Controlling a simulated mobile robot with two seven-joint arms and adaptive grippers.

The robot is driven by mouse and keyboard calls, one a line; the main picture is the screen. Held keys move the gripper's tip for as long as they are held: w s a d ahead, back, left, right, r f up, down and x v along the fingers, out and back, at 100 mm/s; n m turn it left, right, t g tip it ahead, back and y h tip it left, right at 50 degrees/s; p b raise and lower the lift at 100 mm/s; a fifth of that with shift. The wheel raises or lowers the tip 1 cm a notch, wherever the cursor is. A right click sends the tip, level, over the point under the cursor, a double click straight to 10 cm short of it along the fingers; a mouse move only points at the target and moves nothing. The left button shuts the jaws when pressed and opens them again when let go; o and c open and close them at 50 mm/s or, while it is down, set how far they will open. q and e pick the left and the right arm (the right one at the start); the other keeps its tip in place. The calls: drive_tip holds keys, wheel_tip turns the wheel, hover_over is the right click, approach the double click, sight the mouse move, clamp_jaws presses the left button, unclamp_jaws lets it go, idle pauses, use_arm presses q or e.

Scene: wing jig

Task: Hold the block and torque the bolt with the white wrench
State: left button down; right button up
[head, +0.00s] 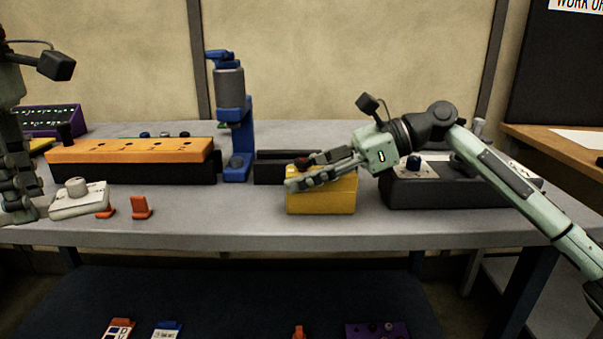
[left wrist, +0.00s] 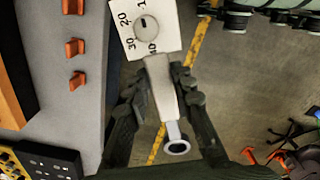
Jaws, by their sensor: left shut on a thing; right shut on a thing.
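The white wrench (head: 80,198) has a round dial with a knob, and it shows at the left front of the bench. In the left wrist view the wrench (left wrist: 158,85) has numbers on its face and a metal ring at its near end. My left gripper (head: 22,200) is shut on its handle; its dark fingers (left wrist: 163,88) flank it. The yellow block (head: 322,202) sits on the bench near the middle. My right gripper (head: 300,180) is shut on the block's upper part, its fingers lying across the top and hiding much of it. I cannot make out the bolt.
Orange clips (head: 141,207) stand beside the wrench. An orange-topped fixture (head: 130,152), a blue press (head: 234,120) and a dark box (head: 420,187) stand on the grey bench (head: 225,222). The front strip between the clips and the block is clear.

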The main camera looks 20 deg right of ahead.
clamp_jaws()
idle(0.3)
use_arm(q)
drive_tip(key=shift+w+d+r, duration=0.1)
drive_tip(key=shift+d+r, duration=0.05)
drive_tip(key=shift+d, duration=0.15)
drive_tip(key=d+r+m, duration=0.2)
drive_tip(key=d+m, duration=0.6)
drive_tip(key=d, duration=0.4)
drive_tip(key=d+r+m, duration=0.2)
drive_tip(key=d+m, duration=0.5)
drive_tip(key=d, duration=0.4)
drive_tip(key=s+d+m, duration=0.5)
drive_tip(key=d+m, duration=0.2)
drive_tip(key=d, duration=0.3)
drive_tip(key=shift+s+d+f, duration=0.1)
drive_tip(key=shift+f, duration=0.95)
drive_tip(key=shift+s+d+f, duration=0.1)
drive_tip(key=shift+f, duration=0.95)
